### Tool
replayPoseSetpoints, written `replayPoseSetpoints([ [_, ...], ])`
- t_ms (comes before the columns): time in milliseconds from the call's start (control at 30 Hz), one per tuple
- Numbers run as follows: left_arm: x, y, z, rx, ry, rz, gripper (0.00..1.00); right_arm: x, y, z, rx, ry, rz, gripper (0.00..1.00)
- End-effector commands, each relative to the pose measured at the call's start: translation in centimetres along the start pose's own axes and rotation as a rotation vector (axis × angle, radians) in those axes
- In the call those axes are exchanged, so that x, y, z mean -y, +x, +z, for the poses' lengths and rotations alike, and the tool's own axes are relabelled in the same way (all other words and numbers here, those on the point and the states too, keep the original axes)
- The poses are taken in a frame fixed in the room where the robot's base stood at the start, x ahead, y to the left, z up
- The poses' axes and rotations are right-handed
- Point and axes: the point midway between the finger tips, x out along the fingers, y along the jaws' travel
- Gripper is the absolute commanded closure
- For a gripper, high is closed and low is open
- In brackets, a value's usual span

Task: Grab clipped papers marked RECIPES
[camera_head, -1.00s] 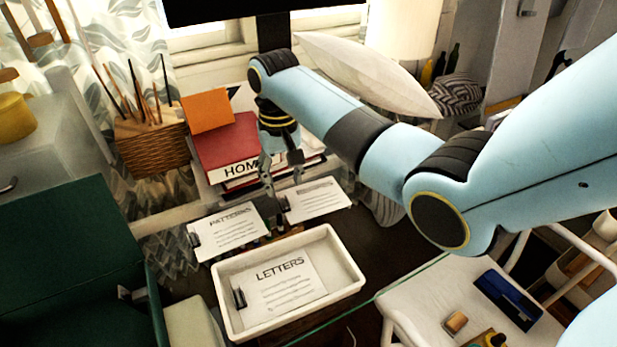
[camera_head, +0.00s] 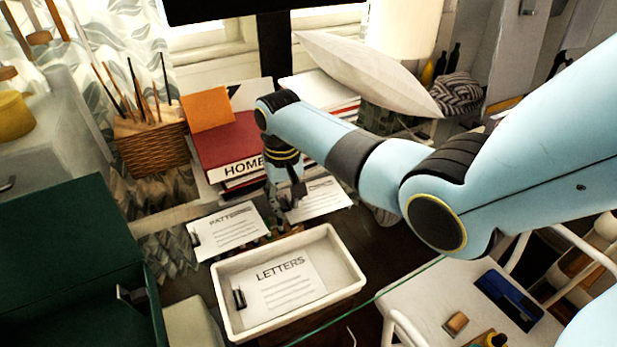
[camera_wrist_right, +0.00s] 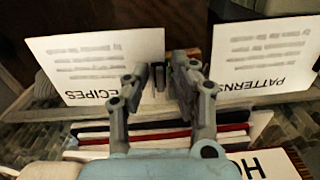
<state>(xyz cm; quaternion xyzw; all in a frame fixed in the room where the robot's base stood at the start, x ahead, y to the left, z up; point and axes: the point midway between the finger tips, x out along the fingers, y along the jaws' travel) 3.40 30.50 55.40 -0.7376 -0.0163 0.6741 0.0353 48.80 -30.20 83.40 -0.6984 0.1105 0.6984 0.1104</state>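The papers marked RECIPES (camera_head: 322,200) lie flat on the dark desk, in front of the book stack. Contact cannot be told. My left gripper is not in view.
Papers marked PATTERNS (camera_head: 230,231) lie just left. A white tray (camera_head: 350,280) holding LETTERS papers (camera_head: 283,287) stands in front. Red and white books (camera_head: 228,147), a wicker basket (camera_head: 152,155) and a pillow (camera_head: 365,72) are behind. A dark green box (camera_head: 70,240) stands left.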

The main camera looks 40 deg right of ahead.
Motion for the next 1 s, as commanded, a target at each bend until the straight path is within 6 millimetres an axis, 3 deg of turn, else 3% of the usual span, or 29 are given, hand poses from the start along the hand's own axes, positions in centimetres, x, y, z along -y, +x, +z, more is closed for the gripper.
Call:
replayPoseSetpoints([
  [33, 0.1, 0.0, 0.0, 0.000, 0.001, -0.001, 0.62, 0.0, 0.0, 0.0, 0.000, 0.000, 0.000, 0.84],
  [167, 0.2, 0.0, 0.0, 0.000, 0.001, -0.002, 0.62, 0.0, 0.0, 0.0, 0.000, 0.000, 0.000, 1.00],
  [567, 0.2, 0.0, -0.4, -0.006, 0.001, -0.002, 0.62, 0.0, -0.2, 0.1, 0.001, 0.000, 0.001, 1.00],
  [767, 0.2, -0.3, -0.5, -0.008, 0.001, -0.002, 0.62, 0.0, -2.3, -0.1, -0.003, 0.000, 0.000, 1.00],
  [867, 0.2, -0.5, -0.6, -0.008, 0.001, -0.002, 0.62, 0.0, -4.5, -0.1, -0.005, -0.001, 0.000, 1.00],
  [1000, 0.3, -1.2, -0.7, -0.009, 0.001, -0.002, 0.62, -2.4, -6.1, 2.7, -0.001, 0.001, 0.005, 1.00],
])
